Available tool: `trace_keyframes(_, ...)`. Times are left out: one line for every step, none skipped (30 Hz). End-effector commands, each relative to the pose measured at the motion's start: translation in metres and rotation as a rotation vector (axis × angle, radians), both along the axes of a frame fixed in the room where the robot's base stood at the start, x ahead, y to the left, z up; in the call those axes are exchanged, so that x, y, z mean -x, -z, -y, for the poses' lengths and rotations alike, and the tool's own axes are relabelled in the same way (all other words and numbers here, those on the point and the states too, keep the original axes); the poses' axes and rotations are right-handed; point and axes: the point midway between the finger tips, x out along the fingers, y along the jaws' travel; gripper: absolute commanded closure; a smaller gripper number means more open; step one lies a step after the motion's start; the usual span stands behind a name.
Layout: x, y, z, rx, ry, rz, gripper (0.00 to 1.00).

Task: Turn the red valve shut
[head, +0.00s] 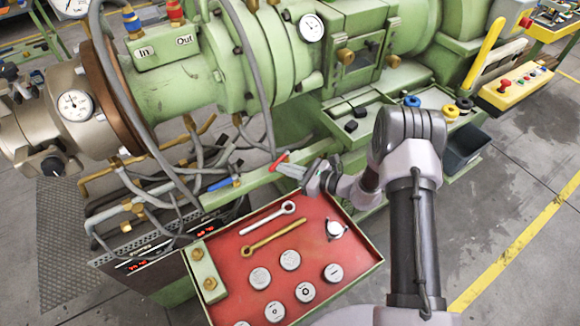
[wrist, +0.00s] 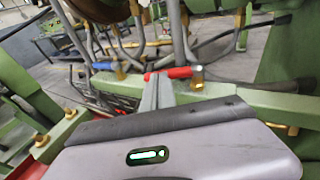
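The red valve (head: 279,161) is a small red lever on the green beam below the machine. In the wrist view its red lever (wrist: 180,72) lies roughly level, with its right end at a brass fitting (wrist: 197,77). My gripper (head: 299,171) is right beside the red lever in the head view. In the wrist view my gripper's narrow grey fingers (wrist: 157,88) lie close together and look shut. Their tips overlap the left part of the red lever; I cannot tell whether they touch it. Nothing is clearly held between them.
A blue lever valve (head: 222,184) sits to the left on the same beam, also in the wrist view (wrist: 103,66). A red tray (head: 225,250) with wrenches and round discs lies below. Grey hoses (head: 172,160) hang left of the valves. A yellow button box (head: 517,88) stands right.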

Motion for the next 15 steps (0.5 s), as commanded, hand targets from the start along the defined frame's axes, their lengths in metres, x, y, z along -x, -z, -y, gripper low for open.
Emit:
trace_keyframes(0.0, 0.001, -0.003, 0.0, -0.002, 0.0, 1.0)
trace_keyframes(0.0, 0.001, -0.005, 0.0, -0.002, 0.0, 1.0)
trace_keyframes(0.0, 0.002, -0.007, 0.0, -0.002, 0.0, 1.0)
trace_keyframes(0.0, 0.002, -0.009, 0.0, -0.002, 0.0, 1.0)
trace_keyframes(0.0, 0.002, -0.01, 0.0, -0.003, 0.0, 1.0)
trace_keyframes(0.0, 0.002, -0.012, 0.0, -0.003, 0.0, 1.0)
trace_keyframes(0.0, 0.002, -0.013, 0.0, -0.003, 0.0, 1.0)
trace_keyframes(-0.001, 0.002, -0.015, 0.0, -0.003, 0.0, 1.0)
trace_keyframes(-0.001, 0.002, -0.017, 0.0, -0.003, 0.0, 1.0)
trace_keyframes(-0.001, 0.002, -0.018, 0.0, -0.003, 0.0, 1.0)
trace_keyframes(-0.002, 0.002, -0.019, 0.0, -0.003, 0.0, 1.0)
trace_keyframes(-0.002, 0.001, -0.02, 0.001, -0.003, 0.001, 1.0)
trace_keyframes(-0.002, 0.001, -0.021, 0.001, -0.003, 0.001, 1.0)
trace_keyframes(-0.002, 0.001, -0.021, 0.001, -0.003, 0.001, 1.0)
trace_keyframes(-0.003, 0.001, -0.022, 0.001, -0.003, 0.001, 1.0)
